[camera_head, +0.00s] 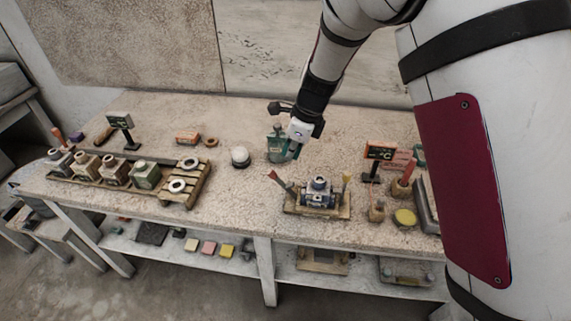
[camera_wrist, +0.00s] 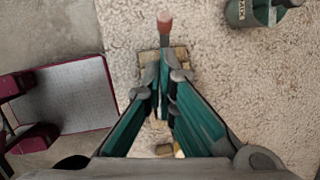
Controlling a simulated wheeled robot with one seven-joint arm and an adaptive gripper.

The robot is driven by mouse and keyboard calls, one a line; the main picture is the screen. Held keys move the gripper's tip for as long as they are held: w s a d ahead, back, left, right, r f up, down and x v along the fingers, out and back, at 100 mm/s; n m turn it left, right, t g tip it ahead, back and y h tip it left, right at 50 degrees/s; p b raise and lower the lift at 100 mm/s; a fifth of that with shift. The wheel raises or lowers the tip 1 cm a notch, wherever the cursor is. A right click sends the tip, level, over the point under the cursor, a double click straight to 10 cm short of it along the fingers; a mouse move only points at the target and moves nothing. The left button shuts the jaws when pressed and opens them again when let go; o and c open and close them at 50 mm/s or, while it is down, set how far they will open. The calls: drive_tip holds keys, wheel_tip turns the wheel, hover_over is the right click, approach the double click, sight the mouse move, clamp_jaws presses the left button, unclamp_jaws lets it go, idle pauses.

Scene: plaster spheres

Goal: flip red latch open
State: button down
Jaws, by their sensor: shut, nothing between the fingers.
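The red latch (camera_head: 278,181) is a lever with a red tip at the left end of a small wooden board (camera_head: 290,209), leaning outward. A grey metal fixture (camera_head: 318,188) sits mid-board, and a yellow-tipped lever (camera_head: 346,181) stands at the right end. In the wrist view the red-tipped lever (camera_wrist: 165,22) shows beyond my fingertips.
A grey-green container (camera_wrist: 255,11) stands at the wrist view's upper right. The table's front edge is close to the board.

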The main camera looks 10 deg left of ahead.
drive_tip(key=v, duration=0.2)
drive_tip(key=a+v, duration=0.1)
drive_tip(key=v, duration=0.1)
drive_tip(key=shift+d+r, duration=0.1)
drive_tip(key=shift+r, duration=0.15)
drive_tip(key=s+d+r+n+t, duration=0.2)
drive_tip(key=s+d+r+n, duration=0.8)
drive_tip(key=d+r, duration=0.5)
drive_tip(key=s+d+r+n+t+h, duration=0.1)
drive_tip(key=s+d+n, duration=0.3)
drive_tip(key=s, duration=0.5)
drive_tip(key=s+d+r+n+t+h, duration=0.1)
drive_tip(key=s+d+r+n+h, duration=0.1)
drive_tip(key=s+d+n, duration=0.3)
drive_tip(key=s, duration=0.3)
drive_tip(key=shift+s+d+r+n, duration=0.2)
drive_tip(key=shift+s+r+n, duration=0.1)
drive_tip(key=shift+s+n, duration=0.1)
